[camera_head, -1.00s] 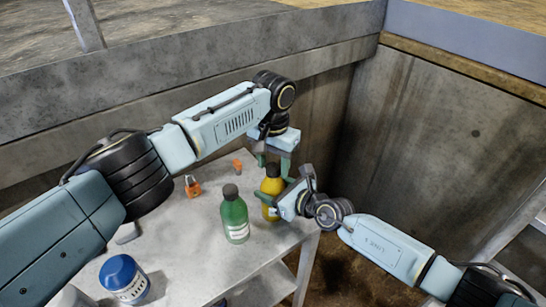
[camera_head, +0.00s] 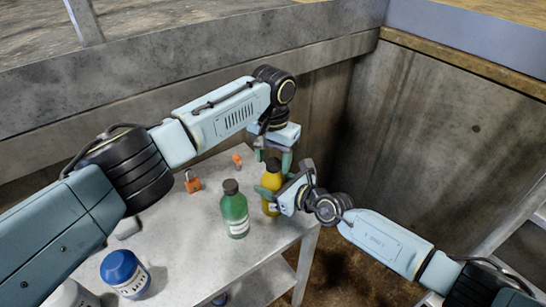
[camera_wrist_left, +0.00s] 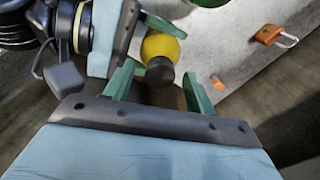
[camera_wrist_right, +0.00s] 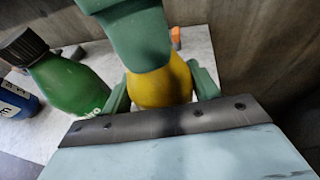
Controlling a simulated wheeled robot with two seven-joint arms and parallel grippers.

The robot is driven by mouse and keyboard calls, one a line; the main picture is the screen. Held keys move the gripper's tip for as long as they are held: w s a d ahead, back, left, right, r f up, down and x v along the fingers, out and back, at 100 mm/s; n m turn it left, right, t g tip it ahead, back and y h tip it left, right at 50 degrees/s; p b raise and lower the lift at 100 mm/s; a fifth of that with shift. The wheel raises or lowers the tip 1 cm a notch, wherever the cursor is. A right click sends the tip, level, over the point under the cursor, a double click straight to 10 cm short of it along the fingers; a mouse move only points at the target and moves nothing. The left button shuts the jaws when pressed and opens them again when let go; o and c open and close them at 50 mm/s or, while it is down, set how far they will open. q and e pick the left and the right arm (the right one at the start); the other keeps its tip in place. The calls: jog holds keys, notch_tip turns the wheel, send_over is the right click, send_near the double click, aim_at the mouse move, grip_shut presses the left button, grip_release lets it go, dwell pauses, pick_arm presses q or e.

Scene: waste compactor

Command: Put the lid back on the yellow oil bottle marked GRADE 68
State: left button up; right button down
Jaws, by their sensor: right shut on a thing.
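The yellow oil bottle (camera_head: 270,183) stands near the table's right end; its label cannot be read. Its dark lid (camera_head: 273,164) is at the top of the neck; I cannot tell how firmly it sits. In the left wrist view the lid (camera_wrist_left: 159,72) lies between the fingers of my left gripper (camera_wrist_left: 158,88), with gaps on both sides. My left gripper (camera_head: 272,156) is open above the bottle. My right gripper (camera_head: 275,197) is shut on the bottle's body from the right. In the right wrist view my left gripper's finger hides the lid and the upper part of the yellow bottle (camera_wrist_right: 160,88).
A green bottle (camera_head: 235,212) with a dark cap stands close left of the yellow one. An orange padlock (camera_head: 193,182) and a small orange item (camera_head: 237,160) lie behind. A blue-lidded jar (camera_head: 124,272) is at front left. The grey table (camera_head: 185,245) is clear between them.

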pick_arm(q)
notch_tip(320, 180, up, 12)
dwell(0.6)
pick_arm(e)
jog(key=shift+c, duration=1.5)
grip_release()
pick_arm(q)
notch_tip(320, 180, up, 4)
jog(key=p, duration=0.4)
jog(key=shift+r, duration=0.15)
pick_arm(e)
jog(key=v, duration=1.3)
jog(key=shift+d, duration=0.2)
